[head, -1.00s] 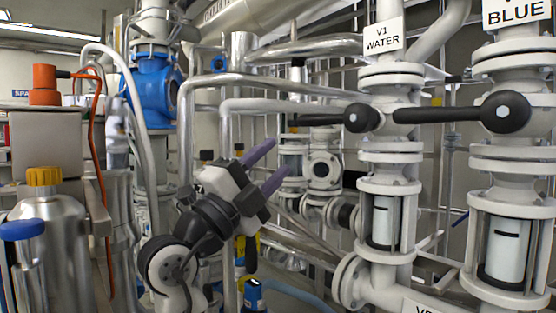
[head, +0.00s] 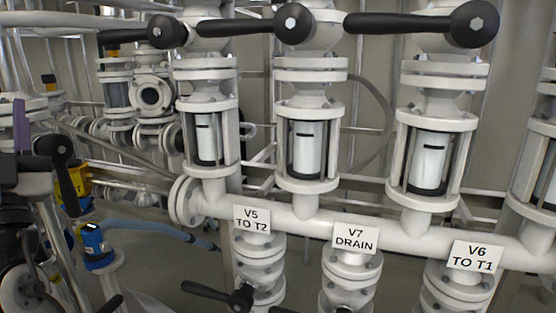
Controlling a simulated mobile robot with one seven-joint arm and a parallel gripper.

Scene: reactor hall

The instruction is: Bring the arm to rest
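My gripper (head: 21,124) is at the left edge of the head view, mostly cut off by the picture border. One purple finger shows, pointing up. The second finger is not clearly visible, so I cannot tell whether the gripper is open or shut. The dark and white arm links (head: 22,225) below it are mine and also run out of the picture. No object shows in the visible part of the gripper.
A white manifold pipe (head: 340,228) crosses the view, with valves labelled V5 TO T2 (head: 252,220), V7 DRAIN (head: 355,238) and V6 TO T1 (head: 474,256). Black levers stick out above, such as one (head: 400,24). A blue-and-yellow device (head: 95,243) stands near my arm.

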